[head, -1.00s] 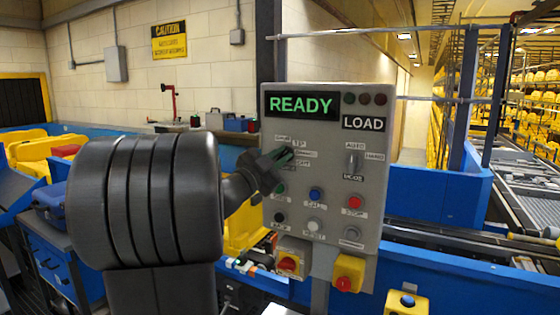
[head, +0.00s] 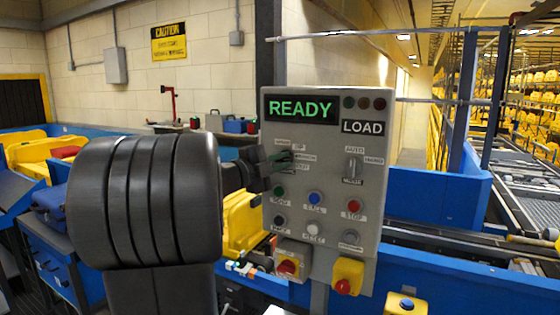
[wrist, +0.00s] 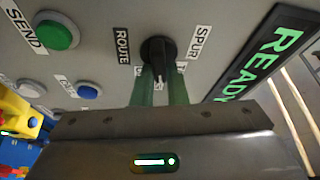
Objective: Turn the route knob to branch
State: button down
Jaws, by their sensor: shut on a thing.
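The route knob (wrist: 158,48) is a small black rotary knob on the grey control panel (head: 375,125). In the wrist view the labels ROUTE (wrist: 123,46) and SPUR (wrist: 200,42) stand on either side of it. A third label below it is mostly covered by my fingers, so I cannot read it. My gripper (wrist: 162,75) has two green fingers shut on the knob, one on each side. In the head view my gripper (head: 281,160) reaches the panel from the left and covers most of the knob. Its exact pointing is hard to tell.
The mode knob (head: 353,168) is right of my gripper. Push buttons, including a green one (wrist: 58,35), sit below. A yellow-boxed red button (head: 345,285) is lower still.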

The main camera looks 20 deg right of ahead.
dwell(0.5)
jog(key=c, duration=1.4)
grip_release()
jog(key=shift+c, duration=0.2)
jog(key=r+b+v, duration=0.1)
jog(key=b+v, duration=0.1)
jog(key=v, duration=1.1)
jog(key=shift+a+f+b, duration=0.3)
jog(key=shift+a+f, duration=0.1)
jog(key=shift+f, duration=0.15)
jog(key=shift+s+d, duration=0.1)
jog(key=p+x, duration=0.2)
jog(key=x, duration=1.1)
jog(key=shift+d+p, duration=0.3)
jog(key=shift+d, duration=0.05)
